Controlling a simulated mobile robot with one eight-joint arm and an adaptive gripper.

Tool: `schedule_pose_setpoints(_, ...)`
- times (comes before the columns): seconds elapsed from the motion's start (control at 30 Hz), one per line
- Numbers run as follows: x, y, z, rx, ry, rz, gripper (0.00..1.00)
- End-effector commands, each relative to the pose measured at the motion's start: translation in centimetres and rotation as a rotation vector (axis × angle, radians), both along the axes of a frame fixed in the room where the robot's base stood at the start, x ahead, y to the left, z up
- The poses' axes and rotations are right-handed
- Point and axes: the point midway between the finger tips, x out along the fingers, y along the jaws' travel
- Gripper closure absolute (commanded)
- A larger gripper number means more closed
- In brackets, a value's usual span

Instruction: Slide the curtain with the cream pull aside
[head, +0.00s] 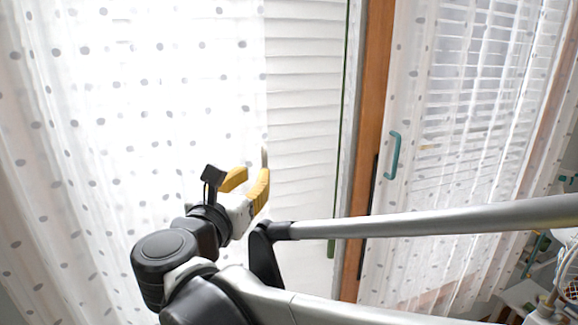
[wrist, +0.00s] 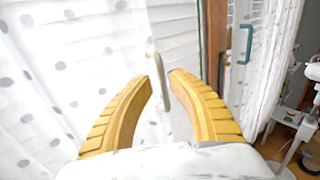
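The cream pull (head: 265,157) is a thin upright handle near the right edge of the left white curtain with grey dots (head: 150,95). In the wrist view the cream pull (wrist: 161,85) stands between the tips of my yellow fingers. My gripper (head: 254,174) is in front of this curtain edge, and the lower part of the pull is hidden behind a finger in the head view. In the wrist view my gripper (wrist: 162,77) is open, with small gaps seen beside the pull. I cannot tell whether the fingertips reach past it in depth.
A second dotted curtain (head: 455,200) with a teal pull (head: 394,155) hangs on the right. A brown wooden post (head: 374,80) stands between the windows. White blinds (head: 305,90) show right of the left curtain. A white fan (head: 566,270) stands at the far lower right.

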Motion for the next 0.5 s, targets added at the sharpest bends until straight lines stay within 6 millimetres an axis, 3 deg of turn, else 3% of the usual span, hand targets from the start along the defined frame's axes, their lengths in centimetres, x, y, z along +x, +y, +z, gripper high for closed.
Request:
schedule_pose_setpoints(0.2,-4.0,0.9,0.0,0.000,0.000,0.003,0.79)
schedule_pose_setpoints(0.5,-5.3,1.1,0.0,0.000,0.000,0.000,0.79)
